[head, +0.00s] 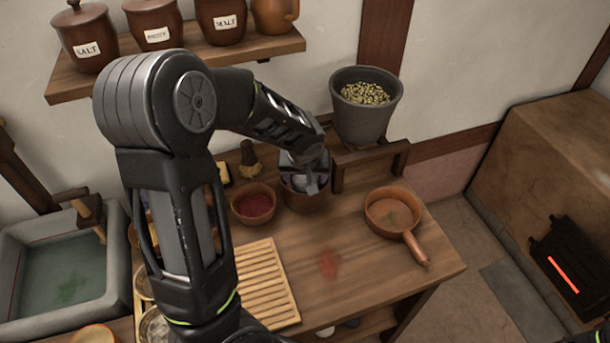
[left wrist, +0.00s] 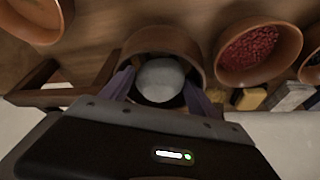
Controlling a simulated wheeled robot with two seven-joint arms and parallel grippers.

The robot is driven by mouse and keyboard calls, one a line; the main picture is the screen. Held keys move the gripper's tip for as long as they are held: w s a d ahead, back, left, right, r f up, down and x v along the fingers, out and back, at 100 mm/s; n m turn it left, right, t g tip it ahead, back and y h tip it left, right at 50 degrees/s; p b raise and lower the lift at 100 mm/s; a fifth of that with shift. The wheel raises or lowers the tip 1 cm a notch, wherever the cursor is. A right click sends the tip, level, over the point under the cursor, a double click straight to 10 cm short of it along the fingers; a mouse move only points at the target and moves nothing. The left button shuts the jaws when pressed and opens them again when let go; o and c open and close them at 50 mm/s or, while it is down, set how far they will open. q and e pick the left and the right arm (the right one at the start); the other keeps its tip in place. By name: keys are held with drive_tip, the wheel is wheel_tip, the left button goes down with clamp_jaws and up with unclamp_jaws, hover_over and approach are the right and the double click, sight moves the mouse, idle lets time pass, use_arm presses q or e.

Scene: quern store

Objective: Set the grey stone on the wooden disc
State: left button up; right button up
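The grey stone (left wrist: 160,80) is round and pale and sits in or at the mouth of a brown clay bowl (left wrist: 192,44). My left gripper (head: 307,186) reaches down over that bowl (head: 305,203) on the wooden counter. In the left wrist view its two purple fingers (left wrist: 160,88) lie on either side of the stone, very close to it; whether they press on it cannot be told. I cannot make out the wooden disc for certain; a tan round thing (head: 94,334) is cut off at the lower left.
A bowl of red grains (head: 254,204) stands just left of the stone's bowl. A clay pan (head: 393,212) is to the right. A grey pot of grain (head: 364,105) stands behind. A slatted rack (head: 262,285) lies in front. The counter's front right is clear apart from red powder.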

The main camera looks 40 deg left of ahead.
use_arm(q)
drive_tip(key=shift+r, duration=0.1)
drive_tip(key=shift+r+p, duration=0.15)
drive_tip(key=shift+p, duration=0.15)
drive_tip(key=shift+s+r, duration=0.1)
drive_tip(key=shift+r, duration=0.25)
drive_tip(key=v, duration=1.1)
drive_tip(key=shift+s+d, duration=0.1)
drive_tip(key=shift+d, duration=0.05)
idle(0.7)
